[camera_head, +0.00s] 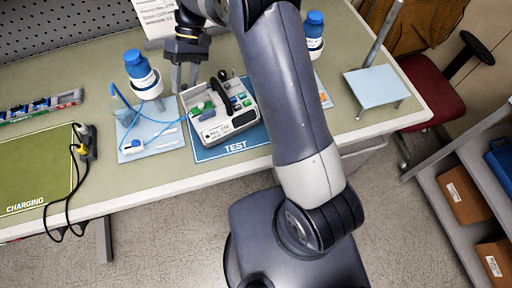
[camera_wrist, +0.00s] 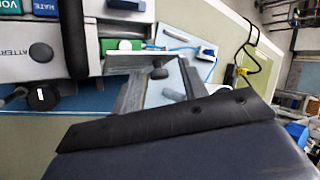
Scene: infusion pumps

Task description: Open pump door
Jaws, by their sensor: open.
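The white infusion pump (camera_head: 234,122) sits on the blue TEST mat (camera_head: 237,147). Its keys and front show at the left of the wrist view (camera_wrist: 90,50). A pale door panel (camera_wrist: 128,63) seems to stand out from the pump's side, with a green part (camera_wrist: 124,44) visible behind it. A dark knob (camera_wrist: 158,73) is on or near the panel's outer face. My gripper (camera_head: 185,84) is open at the pump's left side. In the wrist view its fingers (camera_wrist: 160,88) lie either side of the knob; I cannot tell whether they touch it.
A blue-capped bottle (camera_head: 141,73) stands behind a light tray (camera_head: 155,140) with blue tubing, left of the pump. Another bottle (camera_head: 314,32) and a small stand (camera_head: 375,85) are to the right. The green CHARGING mat (camera_head: 38,170) with cables lies at left.

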